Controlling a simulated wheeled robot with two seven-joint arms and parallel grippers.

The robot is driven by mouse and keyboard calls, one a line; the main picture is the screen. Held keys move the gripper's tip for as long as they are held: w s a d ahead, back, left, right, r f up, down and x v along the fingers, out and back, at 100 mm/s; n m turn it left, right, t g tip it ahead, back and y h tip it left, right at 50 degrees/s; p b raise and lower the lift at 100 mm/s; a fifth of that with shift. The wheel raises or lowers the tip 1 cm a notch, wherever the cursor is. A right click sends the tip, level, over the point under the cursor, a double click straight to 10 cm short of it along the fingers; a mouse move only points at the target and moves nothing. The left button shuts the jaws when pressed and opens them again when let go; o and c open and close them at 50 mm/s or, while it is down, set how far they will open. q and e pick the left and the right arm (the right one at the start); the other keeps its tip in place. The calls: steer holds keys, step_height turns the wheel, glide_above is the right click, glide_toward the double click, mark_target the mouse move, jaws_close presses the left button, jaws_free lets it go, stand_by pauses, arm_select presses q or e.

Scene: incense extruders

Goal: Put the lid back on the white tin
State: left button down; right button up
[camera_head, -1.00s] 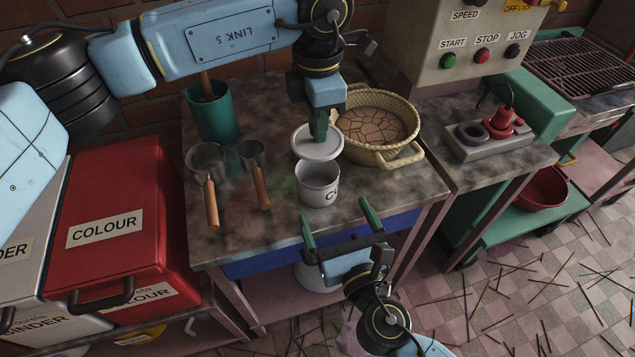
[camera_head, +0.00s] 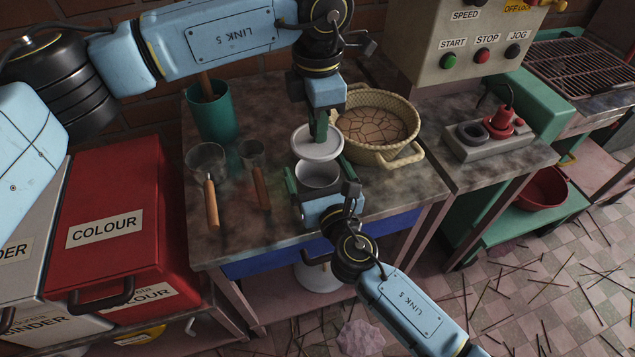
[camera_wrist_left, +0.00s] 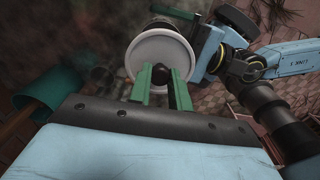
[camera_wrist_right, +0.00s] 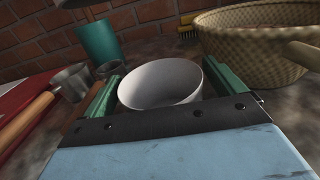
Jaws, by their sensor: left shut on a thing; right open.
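The white lid (camera_head: 312,147) is held level by its dark knob in my left gripper (camera_head: 319,128), just above and slightly behind the white tin. In the left wrist view the lid (camera_wrist_left: 147,52) shows as a pale disc and my fingers (camera_wrist_left: 165,80) close on the knob. The white tin (camera_head: 317,176) stands open on the worktop, its front hidden by my right gripper. My right gripper (camera_head: 318,184) is open with its fingers on either side of the tin. In the right wrist view the tin (camera_wrist_right: 160,84) sits between the fingers, and I cannot tell whether they touch it.
A wicker basket (camera_head: 398,152) stands to the right of the tin. Two metal scoops with wooden handles (camera_head: 211,203) lie to the left, with a green cup (camera_head: 215,118) behind them. The worktop's front edge (camera_head: 240,255) is close to the tin.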

steer(key=c, duration=1.5)
arm_select(q)
steer(key=shift+f, duration=2.5)
arm_select(e)
steer(key=shift+o, duration=0.2)
arm_select(q)
steer(key=shift+f, duration=0.1)
steer(key=shift+f, duration=0.8)
steer(key=shift+f, duration=0.55)
steer(key=shift+f, duration=0.4)
arm_select(e)
steer(key=shift+s, duration=0.1)
arm_select(q)
steer(key=shift+r, duration=0.6)
